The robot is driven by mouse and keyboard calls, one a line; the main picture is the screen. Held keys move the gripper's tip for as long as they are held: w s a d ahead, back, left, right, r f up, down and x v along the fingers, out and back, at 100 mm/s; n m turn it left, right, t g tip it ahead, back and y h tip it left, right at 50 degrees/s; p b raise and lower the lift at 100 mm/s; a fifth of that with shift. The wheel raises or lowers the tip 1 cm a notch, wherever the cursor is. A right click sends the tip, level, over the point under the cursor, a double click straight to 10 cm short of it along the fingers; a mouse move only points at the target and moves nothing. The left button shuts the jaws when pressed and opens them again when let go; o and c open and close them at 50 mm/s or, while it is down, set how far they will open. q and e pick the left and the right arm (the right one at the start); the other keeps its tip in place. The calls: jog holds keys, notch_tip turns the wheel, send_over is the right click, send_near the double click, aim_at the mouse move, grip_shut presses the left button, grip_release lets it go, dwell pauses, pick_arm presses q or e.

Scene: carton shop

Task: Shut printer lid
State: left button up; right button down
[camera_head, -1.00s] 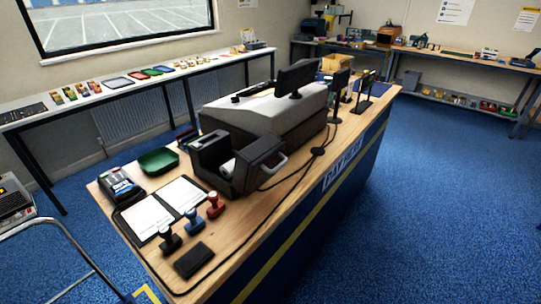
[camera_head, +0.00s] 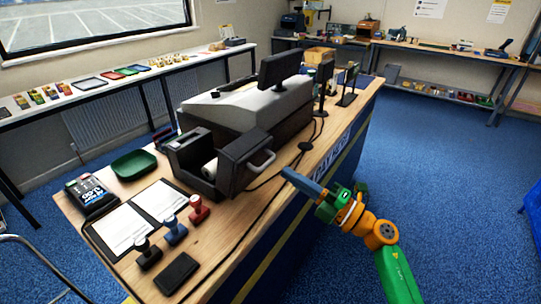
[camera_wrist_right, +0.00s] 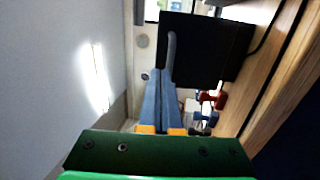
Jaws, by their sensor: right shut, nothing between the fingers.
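The black receipt printer (camera_head: 195,155) stands on the wooden counter, with a white paper roll (camera_head: 209,169) inside. Its lid (camera_head: 245,160) is swung open toward the counter's right edge and carries a grey handle (camera_head: 262,161). My right gripper (camera_head: 286,174) is in front of the lid, near the counter edge, apart from the handle in the head view. Its blue fingers are together and empty. In the right wrist view the fingers (camera_wrist_right: 163,100) point at the dark lid (camera_wrist_right: 208,48), with the grey handle (camera_wrist_right: 172,55) just beyond their tips. My left gripper is out of view.
A cash register (camera_head: 240,105) stands behind the printer. Red, blue and black stamps (camera_head: 175,230), an open book (camera_head: 140,220), a card terminal (camera_head: 90,195) and a green tray (camera_head: 134,164) lie in front. A black cable (camera_head: 285,170) runs along the counter.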

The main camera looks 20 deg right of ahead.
aim_at(257, 152)
jog(key=p+x, duration=0.1)
jog(key=x, duration=0.4)
jog(key=shift+s+r, duration=0.1)
jog(key=shift+r, duration=0.1)
jog(key=shift+w+a, duration=0.4)
jog(key=shift+w, duration=0.2)
jog(key=shift+w+a+r+p, duration=0.1)
jog(key=shift+w+r+p, duration=0.1)
jog(key=shift+p, duration=0.15)
dwell(1.2)
